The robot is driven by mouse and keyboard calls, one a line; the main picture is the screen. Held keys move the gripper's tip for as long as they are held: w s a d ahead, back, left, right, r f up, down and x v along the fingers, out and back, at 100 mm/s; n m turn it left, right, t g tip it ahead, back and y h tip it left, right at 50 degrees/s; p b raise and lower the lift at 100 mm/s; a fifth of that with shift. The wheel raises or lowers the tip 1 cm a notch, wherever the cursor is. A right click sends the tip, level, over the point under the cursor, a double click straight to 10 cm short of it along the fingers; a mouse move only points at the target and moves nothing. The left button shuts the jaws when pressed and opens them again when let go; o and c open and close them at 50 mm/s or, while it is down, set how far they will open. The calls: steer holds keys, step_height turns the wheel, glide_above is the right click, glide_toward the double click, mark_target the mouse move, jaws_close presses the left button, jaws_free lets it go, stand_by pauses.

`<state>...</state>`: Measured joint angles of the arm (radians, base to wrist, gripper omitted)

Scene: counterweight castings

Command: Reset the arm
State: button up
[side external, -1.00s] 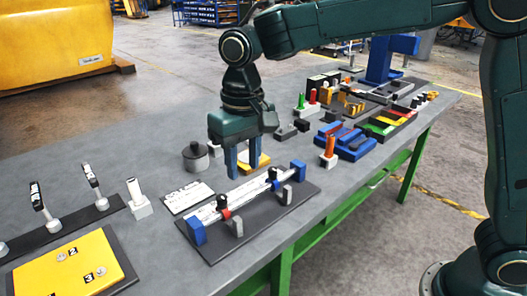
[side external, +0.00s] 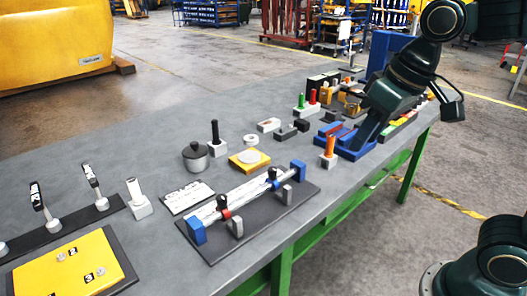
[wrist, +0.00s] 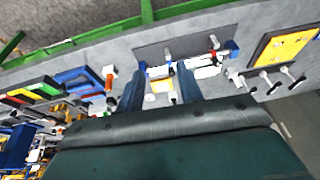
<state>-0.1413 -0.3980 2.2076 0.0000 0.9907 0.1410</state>
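My gripper (wrist: 159,80) shows in the wrist view with its two blue fingers apart and nothing between them. In the side view my arm is raised at the right, and the gripper body (side external: 398,92) tilts down and left above the far right part of the bench. Its fingertips are hard to make out there. The grey bench (side external: 105,172) lies below with its fixtures standing on it.
A dark plate (side external: 262,230) carries a white bar between blue blocks. A yellow block with a white disc (side external: 250,160), a grey pot (side external: 195,158) and an orange-handled piece (side external: 329,150) stand nearby. Blue trays (side external: 345,143) lie near the gripper. The left back bench is clear.

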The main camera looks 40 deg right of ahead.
steer(key=s+d+f+t, duration=0.1)
steer(key=s+d+f, duration=0.2)
steer(key=s, duration=0.5)
steer(key=shift+d+t+h, duration=0.3)
steer(key=shift+d, duration=0.05)
stand_by(1.1)
